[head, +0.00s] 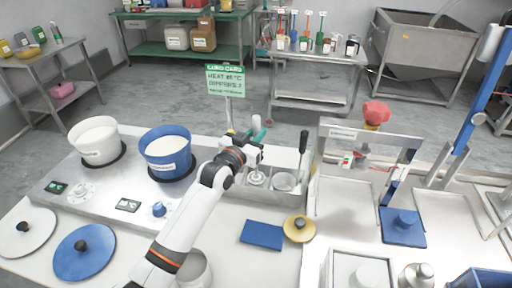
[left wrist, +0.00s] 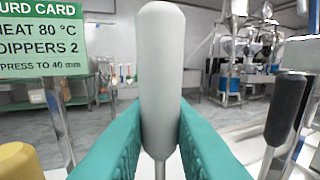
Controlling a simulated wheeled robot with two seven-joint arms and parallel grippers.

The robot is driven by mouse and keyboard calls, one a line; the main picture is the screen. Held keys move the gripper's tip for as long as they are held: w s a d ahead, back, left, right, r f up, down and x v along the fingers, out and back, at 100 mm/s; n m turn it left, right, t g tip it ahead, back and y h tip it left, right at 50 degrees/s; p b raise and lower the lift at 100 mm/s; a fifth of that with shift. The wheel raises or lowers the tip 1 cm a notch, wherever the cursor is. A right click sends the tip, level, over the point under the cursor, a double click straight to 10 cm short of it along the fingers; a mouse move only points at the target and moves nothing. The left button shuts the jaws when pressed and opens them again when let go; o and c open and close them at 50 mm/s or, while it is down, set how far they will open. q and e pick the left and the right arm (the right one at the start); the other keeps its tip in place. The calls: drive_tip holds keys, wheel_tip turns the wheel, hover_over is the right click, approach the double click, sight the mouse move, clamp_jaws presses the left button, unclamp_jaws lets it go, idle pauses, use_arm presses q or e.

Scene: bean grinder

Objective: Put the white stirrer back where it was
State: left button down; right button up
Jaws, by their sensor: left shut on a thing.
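The white stirrer's pale handle (left wrist: 162,75) stands upright in the left wrist view, between the teal fingers of my left gripper (left wrist: 160,150). A thin rod runs down from the handle and out of the picture. In the head view my left gripper (head: 258,138) is at the metal rack (head: 270,188) behind the front table, with the handle top (head: 256,120) just above the fingers. A round pale disc shows below the gripper in the rack; I cannot tell whether it rests on the bottom. My right gripper is not in view.
A black-handled tool (head: 303,143) stands close on the right in the same rack. The green card (head: 226,80) on its post stands behind left. A blue pot (head: 167,150) and a white pot (head: 96,140) stand left. A blue board (head: 262,234) lies in front.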

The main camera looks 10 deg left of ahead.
use_arm(q)
wheel_tip(320, 180, down, 4)
drive_tip(key=shift+w+f, duration=0.15)
drive_tip(key=c, duration=1.3)
unclamp_jaws()
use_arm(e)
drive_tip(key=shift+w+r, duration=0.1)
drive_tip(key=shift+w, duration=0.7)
use_arm(q)
drive_tip(key=b+v, duration=0.1)
drive_tip(key=v, duration=1.1)
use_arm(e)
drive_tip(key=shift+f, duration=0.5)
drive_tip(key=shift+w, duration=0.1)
